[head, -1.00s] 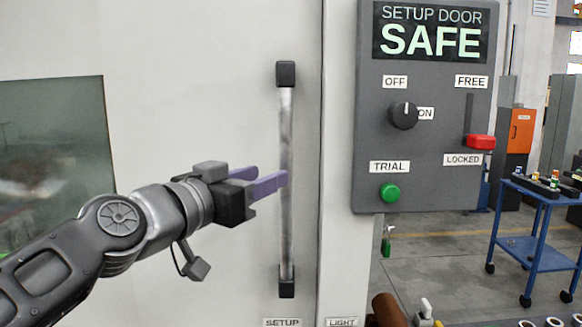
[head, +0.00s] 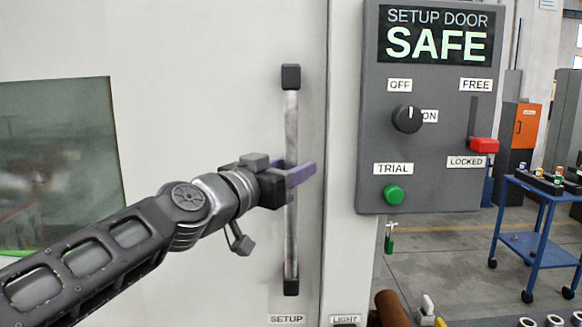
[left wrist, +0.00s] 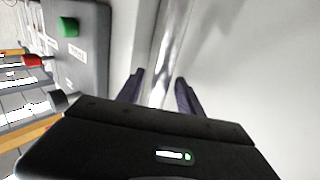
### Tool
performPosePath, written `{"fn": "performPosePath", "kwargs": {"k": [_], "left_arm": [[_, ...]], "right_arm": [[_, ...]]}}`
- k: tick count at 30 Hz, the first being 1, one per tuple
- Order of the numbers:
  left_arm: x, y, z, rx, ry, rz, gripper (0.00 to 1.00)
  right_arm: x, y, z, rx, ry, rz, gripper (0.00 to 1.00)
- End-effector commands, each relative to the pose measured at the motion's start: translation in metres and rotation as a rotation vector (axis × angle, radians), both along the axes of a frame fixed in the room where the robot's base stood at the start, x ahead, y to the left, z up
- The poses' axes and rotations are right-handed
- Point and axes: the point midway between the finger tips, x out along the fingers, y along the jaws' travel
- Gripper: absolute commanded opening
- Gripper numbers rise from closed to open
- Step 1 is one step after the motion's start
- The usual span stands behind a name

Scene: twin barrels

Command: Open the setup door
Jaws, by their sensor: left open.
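The setup door (head: 220,110) is a pale panel that looks shut, with a "SETUP" label at its lower right. Its vertical metal handle bar (head: 291,130) has dark end mounts. My left gripper (head: 300,172) is at the bar's middle height, its purple fingers open with the bar between them. In the left wrist view the bar (left wrist: 168,60) runs between the two spread fingers (left wrist: 160,92). Whether a finger touches the bar, I cannot tell. My right gripper is not in view.
A grey control panel (head: 440,190) right of the door reads "SETUP DOOR SAFE". It has a black knob (head: 407,119), a red slider (head: 484,145) low near "LOCKED", and a green button (head: 393,194). A blue cart (head: 540,250) stands at right.

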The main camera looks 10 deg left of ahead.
Motion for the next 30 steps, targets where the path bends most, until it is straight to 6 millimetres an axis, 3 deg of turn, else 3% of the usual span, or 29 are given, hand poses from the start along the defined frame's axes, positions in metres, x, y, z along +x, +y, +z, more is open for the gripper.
{"fn": "performPosePath", "kwargs": {"k": [2,18,30], "left_arm": [[-0.0002,0.0001,-0.0001,0.000,0.000,0.000,0.43],[-0.0005,0.0002,-0.0002,0.000,0.000,0.000,0.00],[-0.0005,0.0002,-0.0002,0.000,0.001,0.000,0.00]], "right_arm": [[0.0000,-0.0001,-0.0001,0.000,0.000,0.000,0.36],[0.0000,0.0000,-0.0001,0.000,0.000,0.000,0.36],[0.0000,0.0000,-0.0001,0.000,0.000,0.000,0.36]]}}
